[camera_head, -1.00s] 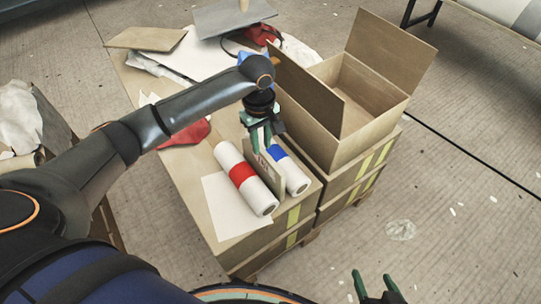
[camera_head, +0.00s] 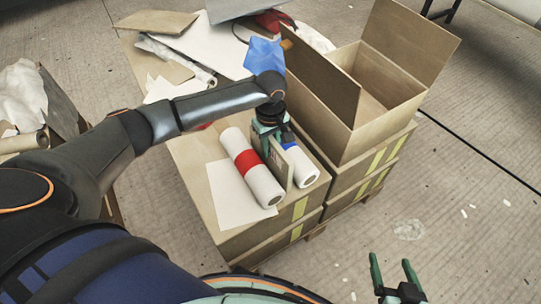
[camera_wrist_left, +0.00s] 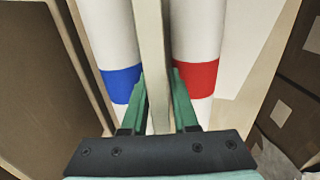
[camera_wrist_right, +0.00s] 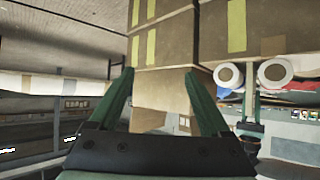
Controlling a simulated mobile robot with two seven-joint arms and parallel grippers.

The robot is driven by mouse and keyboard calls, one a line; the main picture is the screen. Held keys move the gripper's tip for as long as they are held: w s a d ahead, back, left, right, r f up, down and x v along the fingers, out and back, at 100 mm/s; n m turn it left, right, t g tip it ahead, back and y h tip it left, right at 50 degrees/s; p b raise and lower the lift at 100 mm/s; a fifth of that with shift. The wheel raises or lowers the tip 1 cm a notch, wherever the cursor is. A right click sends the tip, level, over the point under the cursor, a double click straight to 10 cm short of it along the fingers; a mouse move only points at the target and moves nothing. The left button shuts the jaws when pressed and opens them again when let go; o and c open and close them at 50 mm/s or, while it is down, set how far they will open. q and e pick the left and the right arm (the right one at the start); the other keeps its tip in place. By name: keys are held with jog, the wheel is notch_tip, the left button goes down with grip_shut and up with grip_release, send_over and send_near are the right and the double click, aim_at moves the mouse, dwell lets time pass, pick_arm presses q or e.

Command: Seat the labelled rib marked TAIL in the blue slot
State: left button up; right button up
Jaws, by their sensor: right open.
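The rib is a thin tan board (camera_head: 284,172), standing on edge between two white rolls; dark lettering on its side is too small to read. The left roll (camera_head: 262,181) has a red band, the right roll (camera_head: 305,171) a blue band. My left gripper (camera_head: 279,147) is down at the rib's far part. In the left wrist view the rib (camera_wrist_left: 150,45) passes between its fingers (camera_wrist_left: 158,78); whether they press on it is unclear. The rib's lower edge and any slot are hidden. My right gripper (camera_head: 394,270) is open and empty, off the front right corner.
The rolls lie on stacked cartons with yellow stripes (camera_head: 300,209). An open carton (camera_head: 352,141) stands close on the right. A white sheet (camera_head: 236,197) lies left of the rolls. Boards, papers and a blue object (camera_head: 262,55) lie behind. Floor at right is largely clear.

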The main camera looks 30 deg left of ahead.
pick_arm(q)
notch_tip(320, 180, down, 2)
jog(key=shift+f+b, duration=0.25)
jog(key=shift+b, duration=0.1)
pick_arm(e)
jog(key=w+r, duration=0.1)
jog(key=w+r+t, duration=0.1)
jog(key=r, duration=0.1)
jog(key=w+r+t, duration=0.1)
jog(key=r, duration=0.1)
jog(key=shift+n+y, duration=0.3)
pick_arm(q)
jog(key=shift+c, duration=0.3)
grip_shut()
